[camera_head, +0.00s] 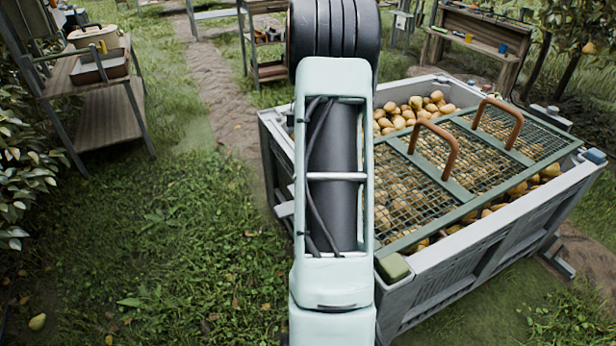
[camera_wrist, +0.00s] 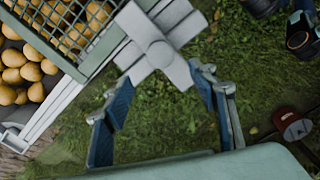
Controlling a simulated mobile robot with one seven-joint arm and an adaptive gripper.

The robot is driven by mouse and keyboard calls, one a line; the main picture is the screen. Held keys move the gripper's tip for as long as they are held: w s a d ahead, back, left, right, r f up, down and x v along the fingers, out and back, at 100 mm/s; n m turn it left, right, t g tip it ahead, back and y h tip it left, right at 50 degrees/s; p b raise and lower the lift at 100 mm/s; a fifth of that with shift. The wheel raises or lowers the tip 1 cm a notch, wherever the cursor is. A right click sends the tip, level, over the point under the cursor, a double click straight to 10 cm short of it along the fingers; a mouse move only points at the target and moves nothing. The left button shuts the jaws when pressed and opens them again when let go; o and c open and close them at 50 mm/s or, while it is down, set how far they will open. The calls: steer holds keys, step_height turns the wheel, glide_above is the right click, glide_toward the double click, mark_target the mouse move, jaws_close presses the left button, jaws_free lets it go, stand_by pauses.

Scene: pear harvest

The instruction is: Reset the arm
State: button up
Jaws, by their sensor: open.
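In the wrist view my gripper (camera_wrist: 168,125) is open, its two blue-padded fingers spread wide with nothing between them. It hangs over grass beside the big grey bin, whose rim (camera_wrist: 52,105) and pears (camera_wrist: 20,68) show at the upper left. In the head view my pale green arm (camera_head: 332,275) runs up the middle, and my gripper cannot be seen there. The grey bin (camera_head: 490,260) stands to the right of the arm, full of yellow pears (camera_head: 405,115). A green mesh lid (camera_head: 398,190) with two brown handles (camera_head: 448,148) covers much of them.
A wooden table (camera_head: 92,78) with a pot (camera_head: 93,37) and a tray (camera_head: 100,66) stands at the left. A workbench (camera_head: 475,42) is at the back right. A loose pear (camera_head: 38,321) lies in the grass. A red object (camera_wrist: 285,117) shows at the wrist view's right. Grass left of the arm is open.

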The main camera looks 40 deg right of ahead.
steer(key=shift+r, duration=0.6)
